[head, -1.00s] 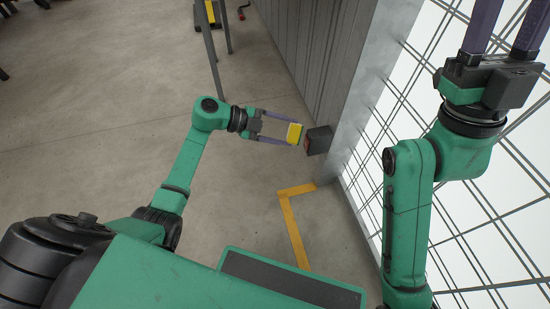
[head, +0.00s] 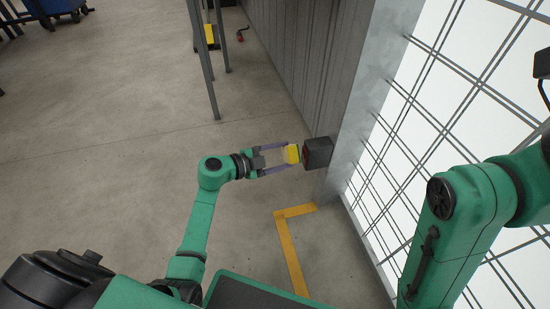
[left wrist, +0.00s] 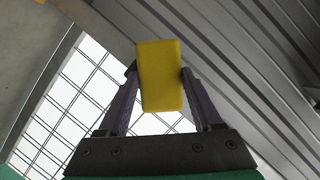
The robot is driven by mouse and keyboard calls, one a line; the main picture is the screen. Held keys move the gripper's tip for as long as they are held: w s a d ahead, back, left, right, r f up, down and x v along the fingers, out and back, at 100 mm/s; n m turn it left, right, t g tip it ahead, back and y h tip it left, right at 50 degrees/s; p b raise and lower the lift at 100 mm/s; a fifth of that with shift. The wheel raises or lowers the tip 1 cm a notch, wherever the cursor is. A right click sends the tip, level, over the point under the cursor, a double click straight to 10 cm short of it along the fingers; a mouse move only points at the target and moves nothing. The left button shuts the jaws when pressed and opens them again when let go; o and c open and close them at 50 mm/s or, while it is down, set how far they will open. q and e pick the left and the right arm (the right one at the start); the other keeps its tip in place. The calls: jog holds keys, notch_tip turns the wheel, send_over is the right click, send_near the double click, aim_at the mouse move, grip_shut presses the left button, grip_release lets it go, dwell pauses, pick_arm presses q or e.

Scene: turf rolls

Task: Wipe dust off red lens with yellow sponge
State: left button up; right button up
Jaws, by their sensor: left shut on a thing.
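My left gripper (head: 290,155) is shut on a yellow sponge (head: 292,154), held between its two purple fingers. The sponge also shows in the left wrist view (left wrist: 160,75), upright between the fingertips. A dark box (head: 319,152) is fixed low on the grey wall by the post. The red lens (head: 306,153) shows as a thin red strip on the box's left face, just right of the sponge. I cannot tell whether sponge and lens touch, nor see any dust. My right arm leaves the head view at the right, with its fingers out of sight.
A grey ribbed wall (head: 302,65) and a metal post (head: 372,90) stand beside the box, with a wire mesh (head: 455,90) at the right. Yellow tape (head: 287,245) marks the floor. Grey legs (head: 203,60) stand farther back.

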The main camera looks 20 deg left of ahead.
aim_at(289, 164)
pick_arm(q)
jog(key=shift+w+d, duration=0.45)
jog(key=shift+d, duration=0.35)
dwell(0.5)
jog(key=s+p, duration=0.1)
jog(key=s+d+p, duration=0.1)
jog(key=s+p, duration=0.1)
jog(key=p, duration=0.1)
jog(key=shift+s+d+r, duration=0.1)
jog(key=shift+d+r, duration=0.1)
jog(key=shift+d, duration=0.15)
jog(key=shift+s+d+f, duration=0.1)
jog(key=shift+s, duration=0.05)
jog(key=shift+d+p, duration=0.1)
jog(key=shift+p, duration=0.3)
jog(key=shift+w, duration=0.25)
jog(key=shift+w+a+b, duration=0.2)
jog(key=shift+w+a, duration=0.3)
jog(key=shift+w, duration=0.3)
jog(key=shift+w+a+b, duration=0.2)
jog(key=shift+w+a, duration=0.25)
jog(key=shift+w, duration=0.35)
